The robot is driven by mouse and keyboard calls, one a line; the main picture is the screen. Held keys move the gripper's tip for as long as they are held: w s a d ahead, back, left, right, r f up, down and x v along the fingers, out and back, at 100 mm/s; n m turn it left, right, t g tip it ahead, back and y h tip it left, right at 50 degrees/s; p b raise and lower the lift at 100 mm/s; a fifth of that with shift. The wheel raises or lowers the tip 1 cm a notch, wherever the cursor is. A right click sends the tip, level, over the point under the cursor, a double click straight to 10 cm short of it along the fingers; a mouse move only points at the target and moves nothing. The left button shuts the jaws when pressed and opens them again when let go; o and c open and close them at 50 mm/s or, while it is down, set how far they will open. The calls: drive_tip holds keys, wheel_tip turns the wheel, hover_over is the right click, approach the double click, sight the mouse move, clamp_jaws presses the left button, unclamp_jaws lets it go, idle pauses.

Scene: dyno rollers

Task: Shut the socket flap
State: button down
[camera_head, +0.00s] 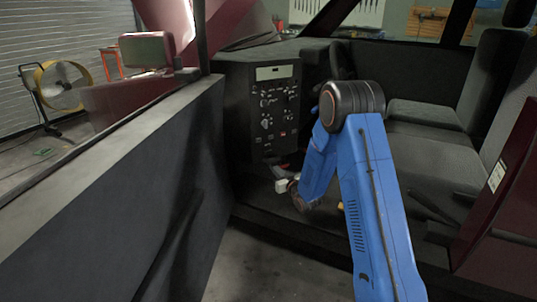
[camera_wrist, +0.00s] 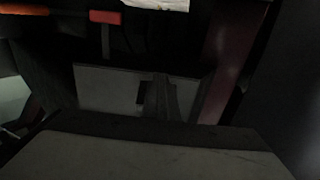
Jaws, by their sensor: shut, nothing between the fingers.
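My gripper (camera_wrist: 158,98) shows in the wrist view as a narrow dark shape in front of a grey plate (camera_wrist: 105,88). Its fingers look together, with nothing seen between them. In the head view my blue arm reaches down and its end lies low, by the foot of the dark dashboard console (camera_head: 277,105). I cannot make out the socket flap for certain. Whether the grey plate is part of it, and whether the gripper touches anything, cannot be told in the dim wrist view.
The open car door (camera_head: 130,200) stands along the left. The seats (camera_head: 430,110) are behind my arm, and a dark red panel (camera_head: 500,195) is at the right. The grey floor (camera_head: 270,270) in front is clear. A yellow fan (camera_head: 60,85) stands far left.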

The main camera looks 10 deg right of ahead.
sight(274, 161)
drive_tip(key=shift+s+d+r, duration=0.1)
drive_tip(key=shift+s+r, duration=0.05)
drive_tip(key=shift+r, duration=0.75)
drive_tip(key=shift+s+r, duration=0.1)
drive_tip(key=shift+r, duration=0.75)
drive_tip(key=shift+w+r, duration=0.25)
drive_tip(key=shift+r, duration=0.05)
drive_tip(key=shift+w+a, duration=0.2)
drive_tip(key=shift+w, duration=0.05)
drive_tip(key=shift+w+a, duration=0.15)
drive_tip(key=shift+w, duration=0.35)
drive_tip(key=shift+s, duration=0.1)
drive_tip(key=v, duration=0.7)
drive_tip(key=shift+s, duration=0.35)
idle(0.5)
